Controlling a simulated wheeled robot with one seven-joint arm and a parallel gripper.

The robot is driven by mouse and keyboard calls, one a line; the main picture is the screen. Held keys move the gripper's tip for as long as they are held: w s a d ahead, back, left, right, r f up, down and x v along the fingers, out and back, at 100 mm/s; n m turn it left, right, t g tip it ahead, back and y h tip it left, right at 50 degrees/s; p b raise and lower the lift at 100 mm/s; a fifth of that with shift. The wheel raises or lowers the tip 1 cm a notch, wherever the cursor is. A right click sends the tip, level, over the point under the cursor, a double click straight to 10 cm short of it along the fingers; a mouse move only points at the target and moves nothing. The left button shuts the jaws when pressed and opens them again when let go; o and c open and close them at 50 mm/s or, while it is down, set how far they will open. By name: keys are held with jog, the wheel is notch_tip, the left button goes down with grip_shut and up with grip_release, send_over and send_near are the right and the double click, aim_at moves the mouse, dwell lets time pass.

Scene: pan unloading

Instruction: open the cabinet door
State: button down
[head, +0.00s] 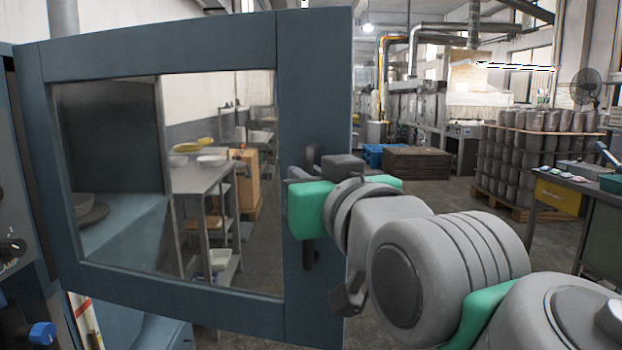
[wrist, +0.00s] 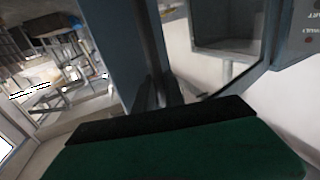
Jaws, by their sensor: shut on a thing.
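The cabinet door (head: 313,90) is a blue-grey frame with a large window and stands on the left of the head view. It appears swung out from the cabinet, whose blue body (head: 135,325) shows below and through the window. The dark vertical handle (head: 309,252) is on the door's right stile. My gripper (head: 303,200) is shut on the handle, hiding its middle. The wrist view shows the handle (wrist: 150,40) as a dark bar rising beyond my green and black finger, with the door edge (wrist: 108,45) beside it. The exact finger contact is hidden.
A control panel with a blue knob (head: 42,333) is at the far left. A grey table (head: 205,180) with bowls shows through the window. At right are stacked grey cylinders (head: 535,150) on a pallet and a workbench (head: 590,205). The floor between is clear.

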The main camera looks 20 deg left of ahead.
jog(key=shift+s+r, duration=0.1)
jog(key=shift+r, duration=0.05)
jog(key=c, duration=1.6)
grip_release()
jog(key=shift+s+a, duration=0.1)
jog(key=shift+a, duration=0.1)
jog(key=shift+o, duration=1)
jog(key=shift+d, duration=0.1)
jog(key=v, duration=0.7)
jog(key=shift+s+d, duration=0.2)
jog(key=shift+d, duration=0.1)
